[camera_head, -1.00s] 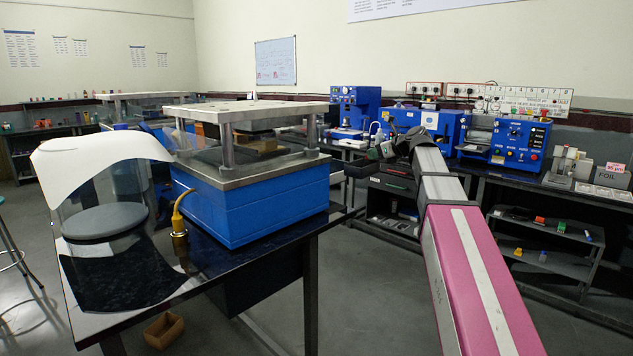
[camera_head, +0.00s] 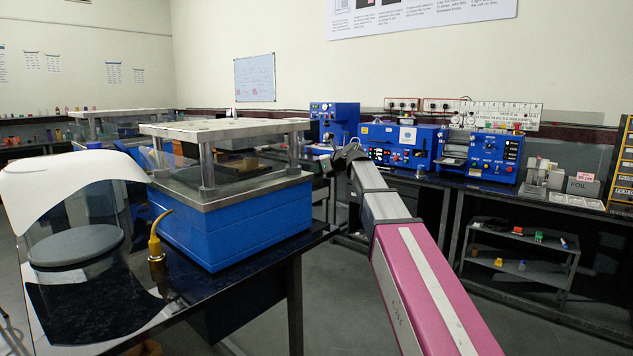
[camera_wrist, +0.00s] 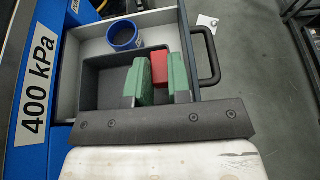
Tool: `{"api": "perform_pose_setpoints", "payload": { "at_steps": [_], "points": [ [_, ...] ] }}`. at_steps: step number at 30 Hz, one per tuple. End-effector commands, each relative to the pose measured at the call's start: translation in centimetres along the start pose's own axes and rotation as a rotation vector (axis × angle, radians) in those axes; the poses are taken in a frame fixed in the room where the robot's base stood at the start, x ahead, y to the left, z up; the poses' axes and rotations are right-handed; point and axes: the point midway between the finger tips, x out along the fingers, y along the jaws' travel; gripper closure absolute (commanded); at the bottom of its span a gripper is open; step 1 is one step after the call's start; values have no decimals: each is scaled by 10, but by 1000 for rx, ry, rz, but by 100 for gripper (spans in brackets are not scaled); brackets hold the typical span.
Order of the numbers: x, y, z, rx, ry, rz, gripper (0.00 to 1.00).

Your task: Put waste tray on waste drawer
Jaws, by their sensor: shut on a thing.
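In the wrist view, a dark grey tray (camera_wrist: 100,86), which I take to be the waste tray, sits in or just over an open light-grey drawer (camera_wrist: 88,48). The drawer has a black handle (camera_wrist: 211,55) on its right. My gripper (camera_wrist: 160,72) has two green fingers closed on a red piece (camera_wrist: 159,62). The red piece seems to belong to the tray, but its join is hidden. A blue round cup (camera_wrist: 124,36) stands in the drawer beside the tray. In the head view my gripper (camera_head: 346,153) is small, and the drawer and tray cannot be made out.
A blue cabinet marked 400 kPa (camera_wrist: 35,95) borders the drawer on its left; floor is on its right. In the head view, a blue press (camera_head: 235,222) stands on a black table at left. A bench with blue machines (camera_head: 400,145) runs along the back wall.

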Motion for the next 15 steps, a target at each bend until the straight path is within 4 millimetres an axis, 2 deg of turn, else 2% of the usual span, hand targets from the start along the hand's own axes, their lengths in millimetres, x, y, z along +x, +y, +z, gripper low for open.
{"api": "perform_pose_setpoints", "payload": {
  "at_steps": [5,15],
  "points": [
    [8,2,-4,0,0,-1,100],
    [22,3,-39,0,1,0,100]
  ]
}}
